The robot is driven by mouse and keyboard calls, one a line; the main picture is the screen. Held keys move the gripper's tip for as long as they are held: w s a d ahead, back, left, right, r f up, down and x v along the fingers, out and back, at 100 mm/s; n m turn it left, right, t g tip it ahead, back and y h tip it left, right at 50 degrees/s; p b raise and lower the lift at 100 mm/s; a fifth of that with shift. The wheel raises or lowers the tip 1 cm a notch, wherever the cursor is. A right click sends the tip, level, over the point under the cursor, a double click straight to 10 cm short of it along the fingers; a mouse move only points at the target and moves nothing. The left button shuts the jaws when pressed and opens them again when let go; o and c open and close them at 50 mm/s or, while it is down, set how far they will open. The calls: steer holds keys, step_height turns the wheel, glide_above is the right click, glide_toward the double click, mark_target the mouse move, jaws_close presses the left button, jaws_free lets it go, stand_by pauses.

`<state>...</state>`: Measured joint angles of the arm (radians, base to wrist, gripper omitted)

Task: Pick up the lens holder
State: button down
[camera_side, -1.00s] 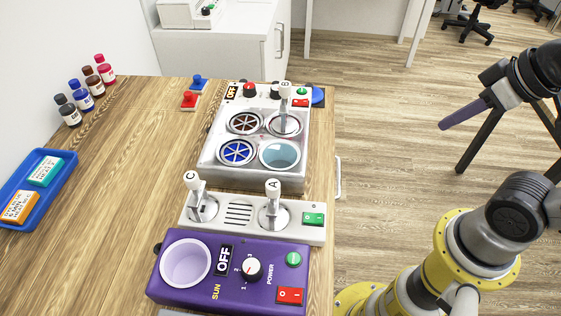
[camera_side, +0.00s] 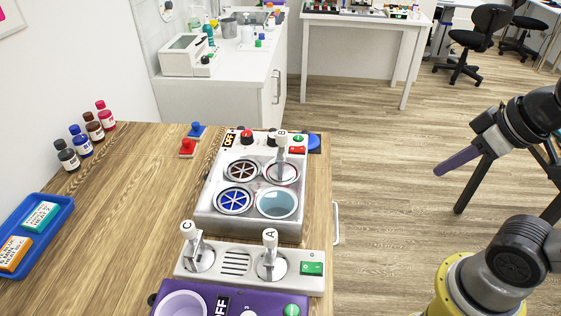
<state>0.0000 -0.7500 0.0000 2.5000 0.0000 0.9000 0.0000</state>
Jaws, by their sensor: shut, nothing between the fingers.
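My gripper (camera_side: 456,160) is at the right of the side view, over the floor and well away from the bench. Its purple fingers are together and hold nothing. I cannot make out anything that is clearly a lens holder. Small red (camera_side: 187,148) and blue (camera_side: 196,131) knobbed pieces stand at the far side of the wooden bench (camera_side: 120,230), but I cannot tell whether either is one.
A metal box (camera_side: 223,218) with round wells stands on the bench behind a white lever panel (camera_side: 217,267) and a purple box (camera_side: 242,302). Several bottles (camera_side: 83,140) and a blue tray (camera_side: 55,218) are at left. The bench is bare between them.

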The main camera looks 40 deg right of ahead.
stand_by(0.3)
steer(key=c, duration=0.5)
jaws_free()
steer(key=shift+c, duration=0.2)
